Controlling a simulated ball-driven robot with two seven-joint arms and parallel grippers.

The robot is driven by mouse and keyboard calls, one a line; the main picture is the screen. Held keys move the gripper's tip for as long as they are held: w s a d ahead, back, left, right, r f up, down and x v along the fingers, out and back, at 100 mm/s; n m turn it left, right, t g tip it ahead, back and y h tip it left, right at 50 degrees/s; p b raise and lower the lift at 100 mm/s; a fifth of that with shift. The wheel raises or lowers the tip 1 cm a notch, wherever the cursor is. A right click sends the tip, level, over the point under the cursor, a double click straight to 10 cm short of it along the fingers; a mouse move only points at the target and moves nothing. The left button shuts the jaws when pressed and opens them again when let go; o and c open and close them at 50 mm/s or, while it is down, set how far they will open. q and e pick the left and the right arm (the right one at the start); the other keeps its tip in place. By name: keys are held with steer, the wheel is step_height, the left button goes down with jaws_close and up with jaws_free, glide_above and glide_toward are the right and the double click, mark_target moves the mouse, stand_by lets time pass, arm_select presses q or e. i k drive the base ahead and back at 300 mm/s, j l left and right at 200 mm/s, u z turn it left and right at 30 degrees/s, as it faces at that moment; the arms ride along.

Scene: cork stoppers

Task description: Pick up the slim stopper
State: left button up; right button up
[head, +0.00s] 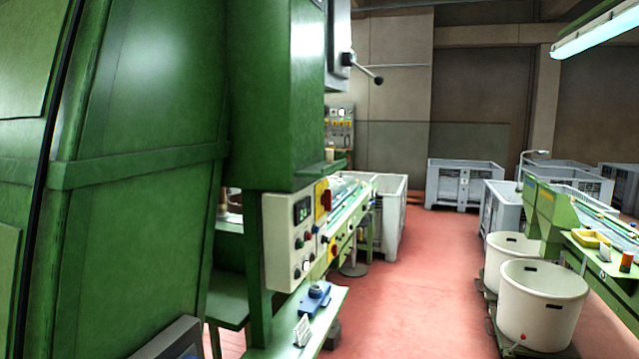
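I cannot make out a slim stopper in the head view. No loose cork stopper is clear enough to name. A green machine (140,150) fills the left side and may hide things behind it. Neither of my grippers shows in this view.
A control box (291,240) and a shelf with a blue device (314,298) jut from the green machine. White tubs (541,320) and a green conveyor bench (600,240) with a yellow tray (590,238) stand at right. Grey crates (462,185) stand behind. The red floor (425,270) between is clear.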

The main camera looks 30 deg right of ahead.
mark_target(329, 153)
steer(key=z, duration=1)
steer(key=i+l+u, duration=0.2)
steer(key=i+l, duration=0.35)
steer(key=i+l+u, duration=0.2)
steer(key=i+l, duration=0.4)
steer(key=l, duration=0.1)
